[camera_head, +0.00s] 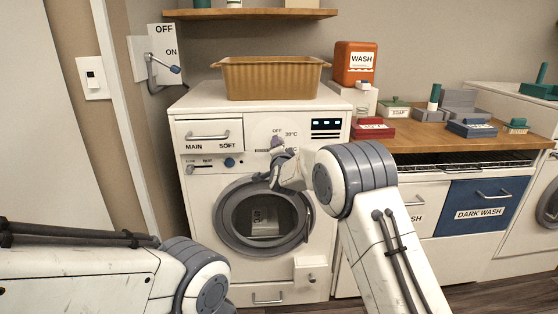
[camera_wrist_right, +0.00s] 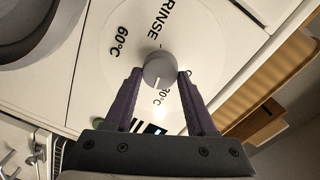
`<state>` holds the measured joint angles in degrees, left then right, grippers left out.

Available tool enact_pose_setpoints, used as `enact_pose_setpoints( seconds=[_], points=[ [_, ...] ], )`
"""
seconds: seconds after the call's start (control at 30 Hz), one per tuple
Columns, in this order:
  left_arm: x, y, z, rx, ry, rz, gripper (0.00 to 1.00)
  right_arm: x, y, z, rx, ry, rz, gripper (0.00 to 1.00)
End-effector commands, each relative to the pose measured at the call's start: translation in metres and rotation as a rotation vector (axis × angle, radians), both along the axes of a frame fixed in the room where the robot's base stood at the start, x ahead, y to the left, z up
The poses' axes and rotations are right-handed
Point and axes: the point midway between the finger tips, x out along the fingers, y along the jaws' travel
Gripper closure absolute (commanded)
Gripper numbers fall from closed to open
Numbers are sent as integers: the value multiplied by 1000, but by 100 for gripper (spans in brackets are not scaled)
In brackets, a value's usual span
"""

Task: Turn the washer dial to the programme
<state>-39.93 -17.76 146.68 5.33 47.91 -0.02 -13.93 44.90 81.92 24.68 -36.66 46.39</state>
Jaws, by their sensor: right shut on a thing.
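The washer (camera_head: 200,105) is white and stands at centre left in the head view. Its round grey dial (camera_wrist_right: 158,70) sits on a white disc marked RINSE, 60°C and 30°C in the right wrist view. The dial's white pointer line faces the 30°C side. My right gripper (camera_wrist_right: 160,76) has its two purple fingers on opposite sides of the dial, shut on it. In the head view my right gripper (camera_head: 276,148) is at the washer's panel below the OFF mark and mostly covers the dial. My left arm enters at lower left; its gripper is out of view.
A tan basket (camera_head: 272,78) stands on the washer top. The round door (camera_head: 225,228) is below the panel. An OFF/ON lever (camera_head: 174,69) is on the left wall.

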Motion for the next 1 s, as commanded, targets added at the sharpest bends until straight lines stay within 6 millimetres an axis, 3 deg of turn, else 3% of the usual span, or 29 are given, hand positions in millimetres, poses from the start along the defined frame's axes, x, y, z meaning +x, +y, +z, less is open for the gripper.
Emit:
enact_pose_setpoints(
  seconds=[0.03, 0.4, 0.7, 1.0],
  points=[
    [0, 0, -17, 0, 0, 0, 50, 0, -1, -8, 46, -2, -1, 99],
    [0, 0, -66, 0, 0, 0, 50, 0, -1, -7, 354, -1, -1, 99],
    [0, 0, -87, 0, 0, 0, 50, 0, -2, -5, 498, 1, -2, 99],
    [0, 0, -92, 0, 0, 0, 50, 0, -2, -4, 545, 3, -2, 99]
  ],
)
